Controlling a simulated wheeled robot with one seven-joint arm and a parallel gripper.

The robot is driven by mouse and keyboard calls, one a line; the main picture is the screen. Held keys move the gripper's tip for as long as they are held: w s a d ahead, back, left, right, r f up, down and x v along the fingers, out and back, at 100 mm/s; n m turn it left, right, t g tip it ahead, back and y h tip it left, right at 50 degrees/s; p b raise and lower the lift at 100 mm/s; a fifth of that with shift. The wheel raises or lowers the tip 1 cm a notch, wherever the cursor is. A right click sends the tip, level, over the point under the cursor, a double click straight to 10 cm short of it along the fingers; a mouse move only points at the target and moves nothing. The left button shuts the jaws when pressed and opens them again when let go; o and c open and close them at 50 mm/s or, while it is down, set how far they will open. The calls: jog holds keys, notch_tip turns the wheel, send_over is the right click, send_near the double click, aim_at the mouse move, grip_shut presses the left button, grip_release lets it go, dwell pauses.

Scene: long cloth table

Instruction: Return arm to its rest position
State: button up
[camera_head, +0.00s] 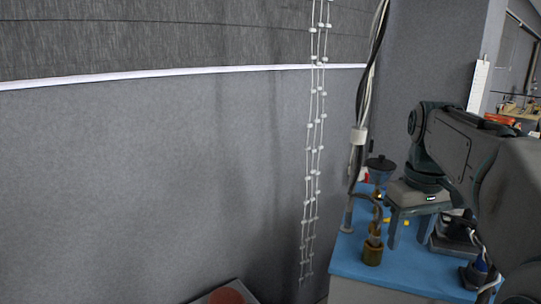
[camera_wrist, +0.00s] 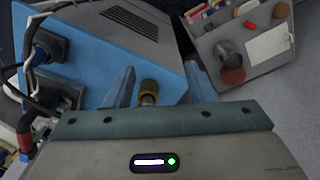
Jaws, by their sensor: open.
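My gripper (camera_head: 409,238) hangs at the right in the head view, at the end of my dark grey bent arm. Its two fingers point down over a blue-topped surface and stand apart with nothing held between them. In the wrist view my gripper (camera_wrist: 160,78) shows two blue-grey fingertips, well separated. A small brass and green cylinder (camera_wrist: 148,92) appears between them, below the fingers; I cannot tell how far.
The blue-topped unit (camera_head: 385,268) carries a brass-coloured fitting (camera_head: 373,250) and cables. A bead chain (camera_head: 313,140) and cables hang near my arm. A grey tray (camera_wrist: 283,68) holds several small items. Grey wall (camera_head: 150,180) fills the left.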

jog(key=s+a+f+m+t, duration=0.1)
jog(key=s+a+f, duration=0.4)
jog(key=s+f, duration=0.1)
jog(key=s+a+f+m+t, duration=0.1)
jog(key=s+a+f, duration=0.4)
jog(key=f, duration=0.4)
jog(key=shift+s+a+f+t, duration=0.2)
jog(key=shift+s+a+t, duration=0.15)
jog(key=shift+s+t, duration=0.05)
jog(key=shift+c, duration=0.3)
